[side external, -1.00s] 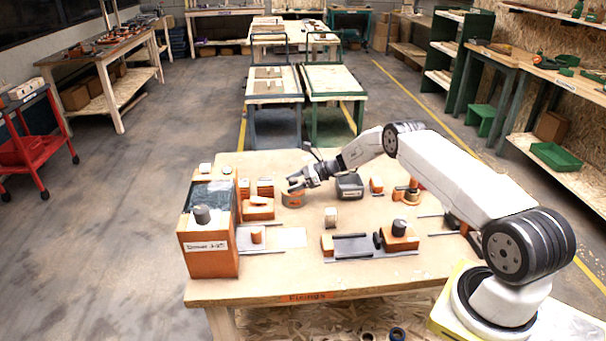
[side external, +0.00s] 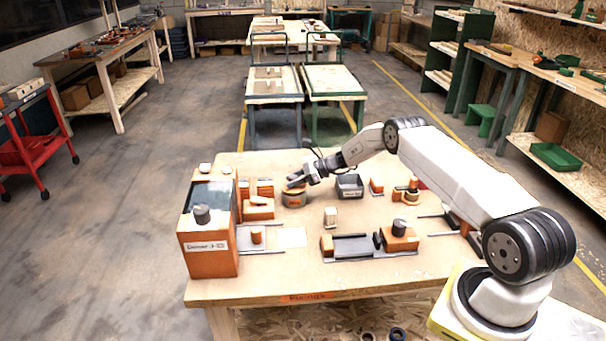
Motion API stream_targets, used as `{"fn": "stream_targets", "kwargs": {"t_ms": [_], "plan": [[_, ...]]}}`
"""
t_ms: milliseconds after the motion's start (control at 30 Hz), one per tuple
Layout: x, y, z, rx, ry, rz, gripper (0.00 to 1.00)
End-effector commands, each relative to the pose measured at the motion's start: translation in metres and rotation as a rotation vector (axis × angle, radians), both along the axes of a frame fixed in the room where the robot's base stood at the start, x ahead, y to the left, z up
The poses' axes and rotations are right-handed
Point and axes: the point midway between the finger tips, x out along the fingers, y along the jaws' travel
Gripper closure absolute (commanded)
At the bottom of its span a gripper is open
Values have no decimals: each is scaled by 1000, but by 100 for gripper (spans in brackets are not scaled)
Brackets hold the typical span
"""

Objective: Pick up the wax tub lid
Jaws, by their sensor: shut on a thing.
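The wax tub (side external: 295,200) is a short, round orange container near the back of the table, left of centre. My gripper (side external: 293,183) is at the top of the tub, reaching in from the right. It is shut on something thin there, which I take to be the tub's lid. The lid is too small and too covered by the fingers to see clearly. I cannot tell whether it still touches the tub.
A dark grey open bin (side external: 349,187) stands close right of the tub. Orange blocks (side external: 258,208) stand close on its left. A large orange machine (side external: 208,245) is at the table's left. The table's front left (side external: 275,280) is clear.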

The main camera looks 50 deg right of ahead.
Motion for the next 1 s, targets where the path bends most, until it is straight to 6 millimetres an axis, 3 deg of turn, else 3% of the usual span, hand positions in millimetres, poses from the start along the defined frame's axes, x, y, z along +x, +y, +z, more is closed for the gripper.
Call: {"fn": "stream_targets", "kwargs": {"t_ms": [367, 1000], "plan": [[-9, 2, 33, 0, 1, 0, 100], [-65, 19, 89, 1, 1, -2, 100]]}}
